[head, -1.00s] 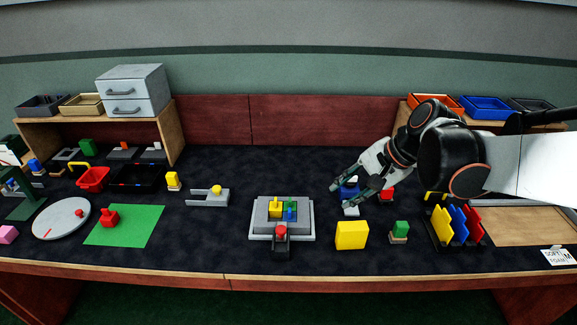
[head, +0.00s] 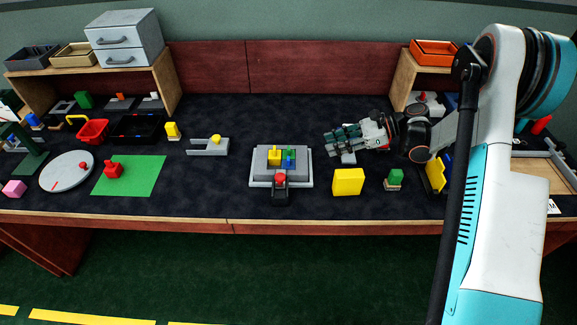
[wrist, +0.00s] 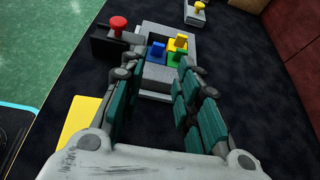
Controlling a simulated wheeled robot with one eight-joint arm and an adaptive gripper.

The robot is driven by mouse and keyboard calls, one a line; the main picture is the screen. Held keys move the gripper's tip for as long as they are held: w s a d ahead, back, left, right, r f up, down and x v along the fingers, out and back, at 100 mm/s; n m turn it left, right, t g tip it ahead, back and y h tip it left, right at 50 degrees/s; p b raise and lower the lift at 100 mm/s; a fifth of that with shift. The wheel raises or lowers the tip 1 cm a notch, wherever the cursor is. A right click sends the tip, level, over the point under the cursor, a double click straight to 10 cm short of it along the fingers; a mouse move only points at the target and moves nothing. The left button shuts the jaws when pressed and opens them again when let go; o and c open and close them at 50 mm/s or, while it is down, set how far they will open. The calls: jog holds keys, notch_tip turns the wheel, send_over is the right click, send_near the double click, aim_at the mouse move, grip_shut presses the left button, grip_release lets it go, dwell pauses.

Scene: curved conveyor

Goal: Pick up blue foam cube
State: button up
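My gripper (head: 333,140) reaches leftward, low over the right-centre of the table. I cannot make out a loose blue foam cube; the gripper covers the spot where a blue thing showed earlier. A small blue piece (head: 289,163) sits in the grey stepped box (head: 264,154), beside yellow and green pieces. That blue piece also shows in the wrist view (wrist: 156,52), beyond the fingertips.
A red-knobbed dark part (head: 281,186) is at the box's front. Dark table is clear behind the box. My arm hides much of the right side.

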jog(key=b, duration=0.3)
send_near(295, 164)
jog(key=a+r, duration=0.2)
jog(key=a, duration=0.2)
jog(key=b+x, duration=0.2)
jog(key=x, duration=0.3)
jog(key=shift+w+a+f, duration=0.1)
jog(key=shift+a+f, duration=0.1)
jog(key=shift+a, duration=0.05)
jog(key=shift+c, duration=0.6)
jog(key=c, duration=0.4)
